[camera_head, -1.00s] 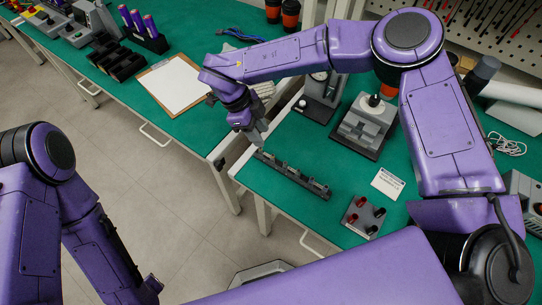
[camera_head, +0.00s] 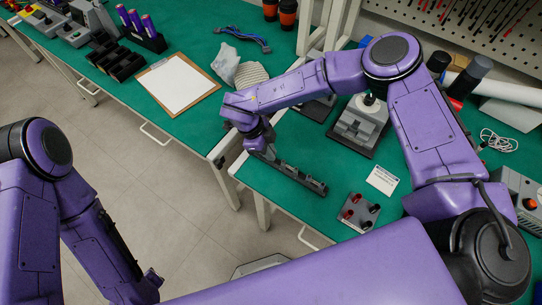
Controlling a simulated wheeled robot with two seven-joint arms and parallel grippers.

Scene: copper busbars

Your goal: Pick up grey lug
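A long dark rack (camera_head: 300,178) lies on the green bench near its front edge, with small grey pieces set along it. I cannot tell for sure which piece is the grey lug. My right gripper (camera_head: 270,153) points down at the rack's far left end, very close to it or touching. Its fingers are small and partly hidden by the purple wrist, so I cannot tell whether they are open or hold anything. My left arm hangs at the lower left, away from the bench, and its gripper is not clearly seen.
A small block with red and dark pegs (camera_head: 360,212) and a white card (camera_head: 382,180) lie right of the rack. A grey press-like device (camera_head: 360,123) stands behind. A clipboard (camera_head: 178,84) lies on the left bench. A gap separates the benches.

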